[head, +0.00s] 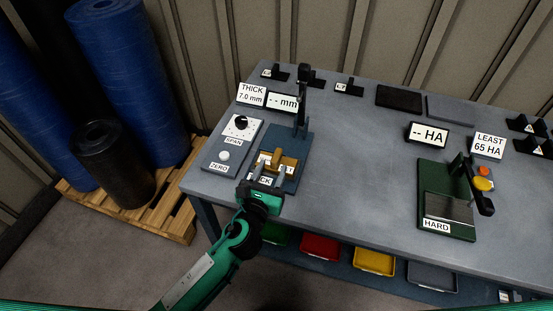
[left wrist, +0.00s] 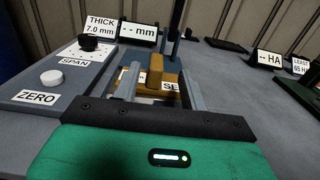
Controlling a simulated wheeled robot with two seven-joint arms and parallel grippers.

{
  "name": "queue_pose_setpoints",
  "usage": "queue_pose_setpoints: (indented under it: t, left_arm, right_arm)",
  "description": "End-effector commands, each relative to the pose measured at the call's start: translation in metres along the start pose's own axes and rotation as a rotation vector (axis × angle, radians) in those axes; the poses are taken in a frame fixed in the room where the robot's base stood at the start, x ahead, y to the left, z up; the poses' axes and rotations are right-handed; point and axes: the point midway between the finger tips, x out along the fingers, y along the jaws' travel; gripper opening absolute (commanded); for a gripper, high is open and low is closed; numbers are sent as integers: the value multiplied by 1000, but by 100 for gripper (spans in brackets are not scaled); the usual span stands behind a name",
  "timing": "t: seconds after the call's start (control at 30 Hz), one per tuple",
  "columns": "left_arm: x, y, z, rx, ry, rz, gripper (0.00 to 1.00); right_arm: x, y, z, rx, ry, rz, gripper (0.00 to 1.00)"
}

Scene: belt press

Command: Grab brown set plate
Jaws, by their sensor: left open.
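The brown set plate (head: 291,162) lies on the blue base of the thickness gauge (head: 300,143), with an upright brown grip tab. In the left wrist view the set plate (left wrist: 155,72) shows its tab between my two finger tips and a partly hidden white label. My left gripper (head: 269,173) comes from the near side and is open, one finger on each side of the tab. Gaps show between the fingers and the tab. The plate's near part is partly hidden by the fingers. My right gripper is not in view.
A grey box with SPAN and ZERO knobs (head: 231,148) stands just left of the gauge. The gauge's dark post (head: 301,105) rises behind the plate. A green hardness tester (head: 434,180) stands at the right. The table between them is clear.

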Motion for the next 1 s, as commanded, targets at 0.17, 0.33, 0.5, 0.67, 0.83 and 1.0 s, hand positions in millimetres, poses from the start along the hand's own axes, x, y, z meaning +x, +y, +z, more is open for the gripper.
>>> queue_pose_setpoints:
  t: [0.17,0.33,0.5,0.67,0.83,1.0]
  left_arm:
    - [12,0,0,-1,0,0,44]
    - [35,3,-1,-3,0,2,44]
    - [56,4,-3,-2,0,1,44]
    - [62,4,-4,-2,1,0,44]
    - [62,4,-4,-2,1,0,40]
    - [61,4,-4,-2,1,0,6]
  right_arm:
    - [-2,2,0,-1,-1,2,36]
    - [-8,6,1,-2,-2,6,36]
    - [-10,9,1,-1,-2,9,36]
    - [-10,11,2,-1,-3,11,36]
    - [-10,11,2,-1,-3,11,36]
    - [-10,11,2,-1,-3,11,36]
